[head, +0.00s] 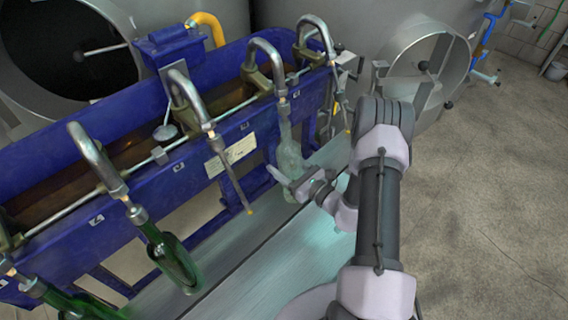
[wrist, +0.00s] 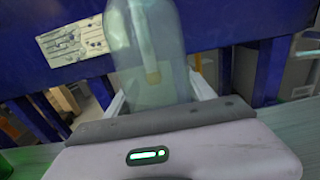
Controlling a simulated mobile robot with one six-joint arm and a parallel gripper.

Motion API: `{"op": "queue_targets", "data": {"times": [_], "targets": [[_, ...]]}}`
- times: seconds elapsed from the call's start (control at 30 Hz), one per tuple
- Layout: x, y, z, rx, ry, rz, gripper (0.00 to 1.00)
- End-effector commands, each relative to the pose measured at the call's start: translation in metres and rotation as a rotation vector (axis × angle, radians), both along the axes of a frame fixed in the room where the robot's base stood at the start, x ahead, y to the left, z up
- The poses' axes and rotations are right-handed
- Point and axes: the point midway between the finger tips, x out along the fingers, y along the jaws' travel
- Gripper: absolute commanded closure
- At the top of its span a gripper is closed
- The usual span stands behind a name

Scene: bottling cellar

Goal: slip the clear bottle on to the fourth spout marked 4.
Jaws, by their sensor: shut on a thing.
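The clear bottle (head: 290,158) is upright below the fourth spout (head: 267,62) from the left, its neck just under the spout's outlet. My gripper (head: 294,184) is shut on the lower part of the bottle. The bottle's mouth is too small to judge its seating, and the spout's number is too small to read.
The blue filler trough (head: 120,112) carries the spouts. Green bottles (head: 172,262) hang on the left spouts. The third spout (head: 190,95) and the far right spout (head: 318,30) have bare tubes. A flat bench (head: 255,265) lies below. Open floor is at right.

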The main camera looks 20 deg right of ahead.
Motion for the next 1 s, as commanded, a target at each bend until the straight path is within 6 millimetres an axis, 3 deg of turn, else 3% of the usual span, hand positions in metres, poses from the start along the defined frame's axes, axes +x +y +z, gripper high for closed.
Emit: {"op": "queue_targets", "data": {"times": [0.17,0.2,0.3,0.67,0.77,1.0], "targets": [[0.000,0.000,-0.002,0.000,-0.001,0.000,1.00],[0.000,0.000,-0.002,0.000,-0.001,0.000,0.31],[0.000,0.000,-0.002,0.000,-0.001,0.000,0.12],[-0.005,-0.002,-0.002,0.000,0.002,0.000,0.12],[-0.020,-0.008,-0.001,0.002,0.004,-0.003,0.12],[-0.088,-0.033,0.001,0.004,0.002,-0.008,0.12]]}}
